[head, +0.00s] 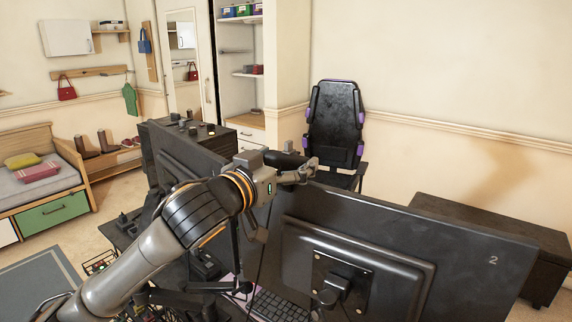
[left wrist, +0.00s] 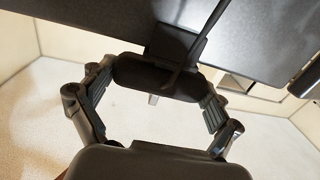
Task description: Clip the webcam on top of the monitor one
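Monitor one (head: 183,158), seen from behind, stands at left in the head view, partly hidden by my left arm. The second monitor (head: 455,262), marked "2", stands to its right. My left gripper (head: 304,168) is by the upper left corner of the second monitor. The webcam (left wrist: 157,74), a black rounded bar, lies between its widely spread fingers (left wrist: 157,100). The fingertips are at the bar's two ends; I cannot tell whether they press on it. Its clip (left wrist: 172,45) overlaps a dark panel, and a cable crosses it. My right gripper is out of view.
A keyboard (head: 277,306) lies on the desk beyond the second monitor's lower edge. A black chair (head: 335,125) stands behind the desk. A dark chest (head: 545,262) is at right. Small items stand near monitor one.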

